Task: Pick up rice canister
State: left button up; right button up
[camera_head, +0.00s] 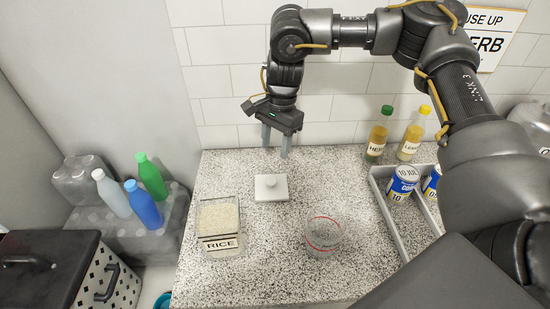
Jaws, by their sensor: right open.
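The rice canister (221,243) is a clear square container filled with pale rice, with a "RICE" label on its front. It stands upright and uncovered at the left of the speckled counter. A small white lid with a knob (271,187) lies on the counter behind it and to the right. My right gripper (275,150) is open and empty, its fingers pointing down above the back of the counter, behind the lid and apart from the canister. My left gripper does not show.
A clear bowl with a red line (324,236) stands right of the canister. A grey tray (389,223) with blue-and-white cans (402,184) is at the right. Two bottles (377,136) stand by the tiled wall. Left of the counter are several bottles (150,176) and a dark-lidded basket (110,283).

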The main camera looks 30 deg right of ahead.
aim_at(218, 226)
jog(key=k, duration=2)
